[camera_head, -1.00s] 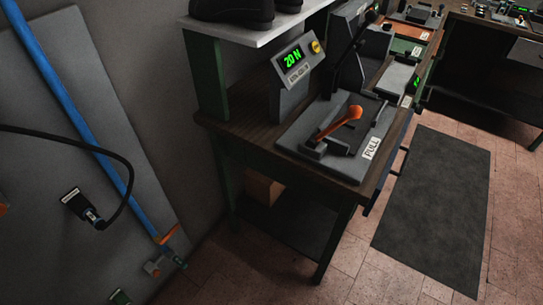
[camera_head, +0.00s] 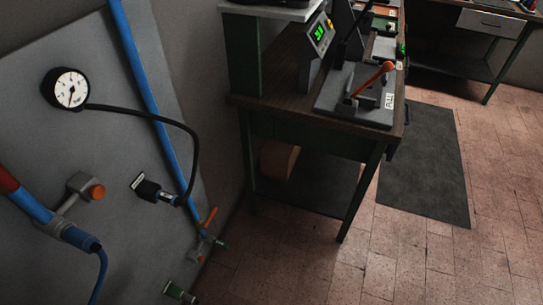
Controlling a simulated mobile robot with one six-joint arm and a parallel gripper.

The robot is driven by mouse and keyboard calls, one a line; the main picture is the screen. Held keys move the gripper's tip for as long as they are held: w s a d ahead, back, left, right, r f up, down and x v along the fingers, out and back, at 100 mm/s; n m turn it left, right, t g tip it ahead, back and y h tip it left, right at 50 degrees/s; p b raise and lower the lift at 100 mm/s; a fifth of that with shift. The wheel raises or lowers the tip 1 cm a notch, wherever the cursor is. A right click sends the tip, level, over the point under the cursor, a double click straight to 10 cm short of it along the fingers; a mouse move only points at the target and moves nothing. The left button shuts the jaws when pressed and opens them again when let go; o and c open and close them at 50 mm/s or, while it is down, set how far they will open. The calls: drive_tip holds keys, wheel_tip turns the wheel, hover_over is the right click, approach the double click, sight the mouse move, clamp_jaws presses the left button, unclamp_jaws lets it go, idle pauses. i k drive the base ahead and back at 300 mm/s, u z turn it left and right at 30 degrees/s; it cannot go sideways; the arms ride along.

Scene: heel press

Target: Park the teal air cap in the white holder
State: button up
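My gripper does not show in the head view. A small dark green to teal piece with a pale end (camera_head: 178,292) is low on the grey wall panel (camera_head: 100,150), near the bottom edge of the picture. It may be the teal air cap, but it is too small and dark to be sure. No white holder can be clearly made out. A black fitting with a white label (camera_head: 148,189) and a blue ring is on the panel, with a black hose running to it.
A pressure gauge (camera_head: 71,89), a blue pipe (camera_head: 140,75) with an orange-handled valve (camera_head: 208,220), and a blue hose end (camera_head: 80,238) are on the panel. The workbench (camera_head: 280,103) carries a press with an orange lever (camera_head: 372,79). The tiled floor (camera_head: 290,260) before it is clear.

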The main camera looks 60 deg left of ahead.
sight(217, 243)
drive_tip(key=k, duration=1.55)
drive_tip(key=u, duration=1.35)
drive_tip(key=i, duration=1.65)
drive_tip(key=u, duration=0.05)
